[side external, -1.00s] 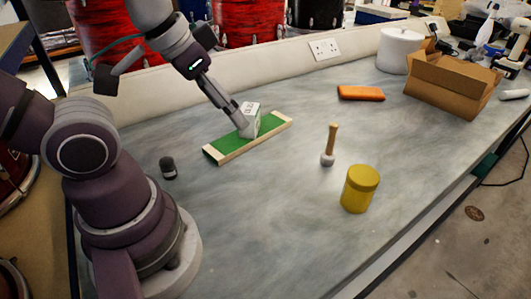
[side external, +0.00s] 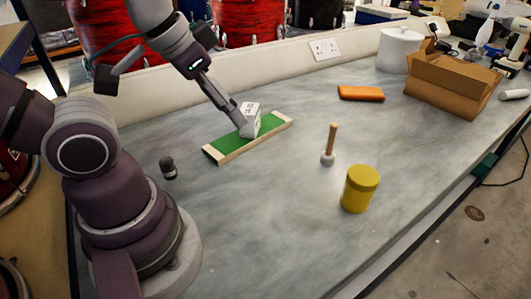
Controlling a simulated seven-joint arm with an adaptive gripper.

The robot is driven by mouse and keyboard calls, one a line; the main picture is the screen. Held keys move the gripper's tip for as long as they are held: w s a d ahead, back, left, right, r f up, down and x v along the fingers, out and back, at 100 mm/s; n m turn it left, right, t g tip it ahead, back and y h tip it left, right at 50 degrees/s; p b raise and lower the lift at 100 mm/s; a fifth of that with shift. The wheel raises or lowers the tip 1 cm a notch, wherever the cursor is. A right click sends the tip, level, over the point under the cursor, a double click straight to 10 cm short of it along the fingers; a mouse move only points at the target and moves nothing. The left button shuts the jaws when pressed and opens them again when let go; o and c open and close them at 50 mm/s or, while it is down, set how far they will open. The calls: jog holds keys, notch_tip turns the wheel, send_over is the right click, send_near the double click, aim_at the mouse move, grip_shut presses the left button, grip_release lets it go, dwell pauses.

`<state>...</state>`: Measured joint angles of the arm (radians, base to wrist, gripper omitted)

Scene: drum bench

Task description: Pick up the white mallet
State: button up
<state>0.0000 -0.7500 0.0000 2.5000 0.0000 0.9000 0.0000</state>
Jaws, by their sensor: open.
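The mallet (side external: 330,144) stands upright on the bench, with its light wooden handle up and its pale whitish-grey head down on the surface. It is right of centre, just behind the yellow tub. My gripper (side external: 247,131) is well to the left of the mallet, low over the green tray, right at a white box (side external: 251,119) with dark print. It is open. I cannot tell whether its fingers touch the box, and the fingertips are partly hard to make out.
The green tray with pale wooden edges (side external: 221,154) lies under the gripper. A yellow tub (side external: 360,189) stands in front of the mallet. A small dark jar (side external: 168,168) is at left. An orange block (side external: 361,93) and a cardboard box (side external: 453,85) are behind right. Bench between tray and mallet is clear.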

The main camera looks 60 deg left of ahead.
jog(key=w, duration=1)
jog(key=m+g, duration=0.1)
send_near(331, 126)
notch_tip(331, 126, down, 3)
jog(key=x, duration=0.5)
jog(key=w+x, duration=0.1)
jog(key=x, duration=0.4)
jog(key=shift+r, duration=0.25)
grip_shut()
